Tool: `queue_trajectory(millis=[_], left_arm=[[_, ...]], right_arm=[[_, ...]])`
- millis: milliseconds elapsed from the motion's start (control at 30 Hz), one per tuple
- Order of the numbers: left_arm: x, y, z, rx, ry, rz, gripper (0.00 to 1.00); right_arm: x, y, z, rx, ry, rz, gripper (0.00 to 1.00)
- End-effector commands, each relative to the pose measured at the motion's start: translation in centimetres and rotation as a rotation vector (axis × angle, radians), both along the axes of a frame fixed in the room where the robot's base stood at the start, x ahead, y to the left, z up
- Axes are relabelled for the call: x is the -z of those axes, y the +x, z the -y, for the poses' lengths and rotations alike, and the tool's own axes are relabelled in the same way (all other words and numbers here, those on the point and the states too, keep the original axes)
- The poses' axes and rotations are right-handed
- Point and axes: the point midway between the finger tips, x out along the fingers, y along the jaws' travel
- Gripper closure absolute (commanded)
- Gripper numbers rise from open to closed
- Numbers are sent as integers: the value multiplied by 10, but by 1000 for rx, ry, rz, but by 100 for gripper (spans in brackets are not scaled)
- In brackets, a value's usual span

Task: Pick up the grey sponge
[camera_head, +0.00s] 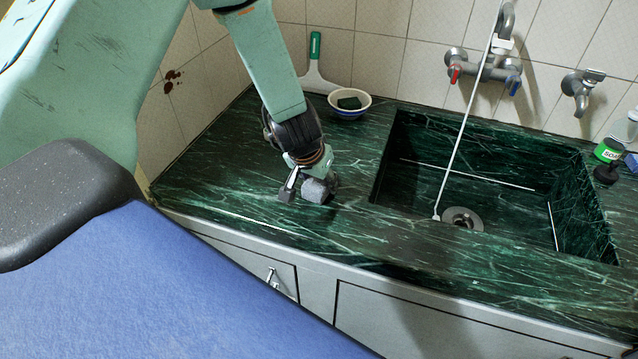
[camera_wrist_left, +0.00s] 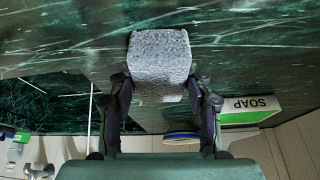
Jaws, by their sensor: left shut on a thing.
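The grey sponge (camera_wrist_left: 159,55) is a rough light-grey block between the two fingers of my left gripper (camera_wrist_left: 161,95) in the left wrist view. The fingers are shut on its two sides. In the head view the sponge (camera_head: 314,190) shows at the tip of my left gripper (camera_head: 306,186), over the green marble counter (camera_head: 230,170) to the left of the sink. I cannot tell from the pictures whether the sponge still touches the counter. My right gripper is not in view.
A bowl with a dark sponge (camera_head: 349,103) stands behind my left gripper, near a green-handled squeegee (camera_head: 314,60). The sink (camera_head: 500,190) is on the right, with taps (camera_head: 484,68) above. A soap bottle (camera_head: 609,148) stands at the far right.

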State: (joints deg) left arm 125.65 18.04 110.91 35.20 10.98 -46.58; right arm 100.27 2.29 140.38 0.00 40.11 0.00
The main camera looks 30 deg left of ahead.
Motion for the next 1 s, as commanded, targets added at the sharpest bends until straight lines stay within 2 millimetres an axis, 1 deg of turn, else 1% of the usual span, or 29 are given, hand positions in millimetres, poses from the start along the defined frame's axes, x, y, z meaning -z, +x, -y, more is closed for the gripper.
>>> queue_trajectory(millis=[167,367,667,1000], left_arm=[[-1,0,0,1,0,-1,72],[-13,0,0,1,0,0,72],[-49,0,0,1,0,0,72],[-104,0,0,0,0,1,72]], right_arm=[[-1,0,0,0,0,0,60],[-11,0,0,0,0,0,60],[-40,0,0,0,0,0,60],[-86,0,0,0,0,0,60]])
